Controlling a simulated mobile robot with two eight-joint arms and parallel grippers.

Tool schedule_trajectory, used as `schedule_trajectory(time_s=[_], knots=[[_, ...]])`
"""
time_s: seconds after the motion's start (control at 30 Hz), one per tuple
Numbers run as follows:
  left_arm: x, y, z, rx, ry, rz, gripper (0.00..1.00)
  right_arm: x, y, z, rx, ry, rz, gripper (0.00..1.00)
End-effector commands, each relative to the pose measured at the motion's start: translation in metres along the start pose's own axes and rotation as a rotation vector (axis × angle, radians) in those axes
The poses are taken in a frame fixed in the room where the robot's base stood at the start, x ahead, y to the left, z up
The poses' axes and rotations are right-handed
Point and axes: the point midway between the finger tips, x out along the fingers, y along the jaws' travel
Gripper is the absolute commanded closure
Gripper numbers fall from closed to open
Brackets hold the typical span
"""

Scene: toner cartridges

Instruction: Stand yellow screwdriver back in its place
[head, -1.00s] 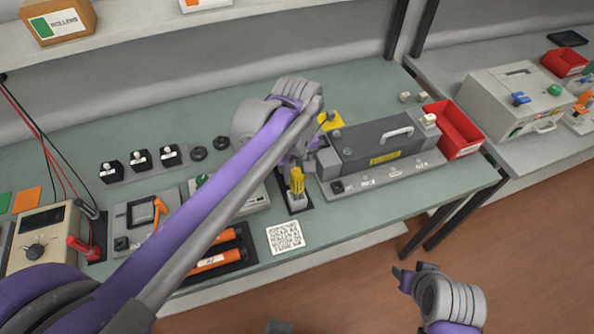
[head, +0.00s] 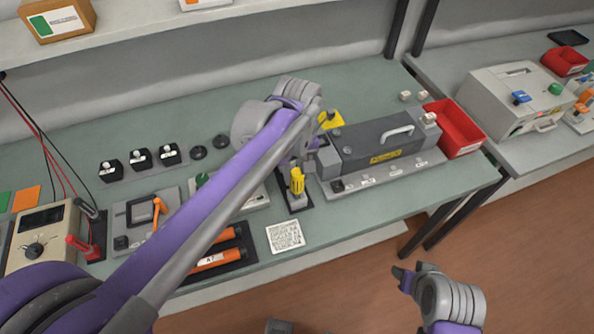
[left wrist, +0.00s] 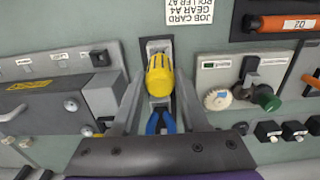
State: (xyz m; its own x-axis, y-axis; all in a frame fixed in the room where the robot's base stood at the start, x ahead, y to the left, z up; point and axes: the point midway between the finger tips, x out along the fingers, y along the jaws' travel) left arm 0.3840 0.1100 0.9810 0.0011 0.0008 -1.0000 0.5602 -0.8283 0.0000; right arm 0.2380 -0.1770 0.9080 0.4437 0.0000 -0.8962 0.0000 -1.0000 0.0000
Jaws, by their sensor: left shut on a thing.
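The yellow screwdriver (head: 297,182) is upright, with its handle up, over a small light block on a dark stand (head: 309,203) near the bench's front edge. My left gripper (left wrist: 160,84) is shut on its yellow handle, which also shows in the left wrist view (left wrist: 159,68). The handle hides the shaft there, and I cannot tell how deep the tip sits in the block. Blue-handled pliers (left wrist: 161,122) stand beside it in the same stand. My right gripper (head: 404,279) is over the floor, away from the bench; its jaw opening is unclear.
A grey fuser unit (head: 365,150) on a base plate stands close to the right, with a red bin (head: 455,128) beyond. A white printed card (head: 285,236) lies in front. Orange rollers (head: 215,259) in a dark tray and a grey device with a green knob (left wrist: 266,98) are nearby.

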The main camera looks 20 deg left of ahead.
Motion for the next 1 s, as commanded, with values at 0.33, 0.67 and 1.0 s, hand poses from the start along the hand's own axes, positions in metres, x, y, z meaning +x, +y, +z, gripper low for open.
schedule_trajectory(time_s=[0.33, 0.67, 1.0], knots=[[0.0053, 0.0000, 0.0000, 0.000, 0.000, 0.000, 1.00, 0.0030, 0.0000, 0.0025, 0.000, -0.002, 0.000, 0.50], [0.0089, 0.0000, -0.0001, 0.000, 0.000, 0.000, 1.00, 0.0048, 0.0000, 0.0041, 0.000, -0.003, 0.000, 0.50], [0.0087, 0.0000, -0.0001, 0.000, 0.000, 0.000, 0.21, 0.0047, 0.0000, 0.0040, 0.000, -0.003, 0.000, 0.50]])
